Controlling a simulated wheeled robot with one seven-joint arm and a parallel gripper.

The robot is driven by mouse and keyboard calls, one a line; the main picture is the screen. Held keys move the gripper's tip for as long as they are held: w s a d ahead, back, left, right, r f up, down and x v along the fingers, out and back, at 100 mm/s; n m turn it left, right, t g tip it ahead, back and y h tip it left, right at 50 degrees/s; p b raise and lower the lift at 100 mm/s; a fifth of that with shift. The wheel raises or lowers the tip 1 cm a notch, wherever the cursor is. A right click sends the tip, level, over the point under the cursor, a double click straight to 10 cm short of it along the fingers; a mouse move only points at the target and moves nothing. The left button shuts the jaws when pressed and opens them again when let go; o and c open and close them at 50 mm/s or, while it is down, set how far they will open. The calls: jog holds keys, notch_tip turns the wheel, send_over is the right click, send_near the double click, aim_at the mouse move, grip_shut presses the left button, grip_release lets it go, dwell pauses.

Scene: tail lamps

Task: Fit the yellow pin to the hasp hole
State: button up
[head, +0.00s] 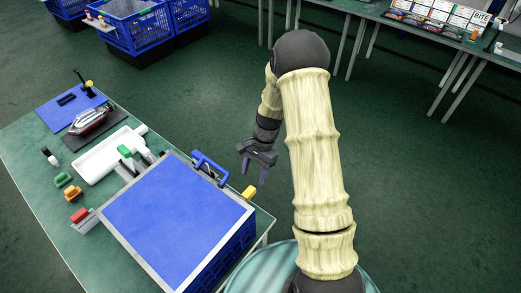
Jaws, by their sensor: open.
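A small yellow piece (249,192), which looks like the yellow pin, is at the right corner of the blue-topped crate (246,213). A blue handle-like part (207,164) stands at the crate's back edge, with small dark metal parts beside it. The hasp hole itself is too small to make out. My gripper (253,178) is open and points down just behind the yellow piece, to the right of the blue handle. It looks empty. I cannot tell its height or exact gap from the yellow piece.
The green table (40,190) also bears a white tray (97,163), a red-and-silver lamp (91,120), a blue mat (50,113) and small green, orange and red blocks at the left. Blue crates (140,27) stand at the back left. Open floor lies right of the table.

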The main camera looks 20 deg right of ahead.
jog(key=b+v, duration=0.1)
jog(key=v, duration=0.9)
jog(key=shift+s, duration=0.1)
dwell(0.3)
jog(key=s+r+n+t+h, duration=0.2)
jog(key=s+r+n, duration=0.1)
jog(key=s+n, duration=0.2)
jog(key=s+a+r+n+t+h, duration=0.1)
jog(key=s+r+n+t, duration=0.2)
jog(key=s, duration=0.7)
jog(key=r+n, duration=0.1)
jog(key=n, duration=0.1)
jog(key=shift+s+a+r+n+h, duration=0.15)
jog(key=shift+s+a+n+h, duration=0.1)
jog(key=shift+n+h, duration=0.15)
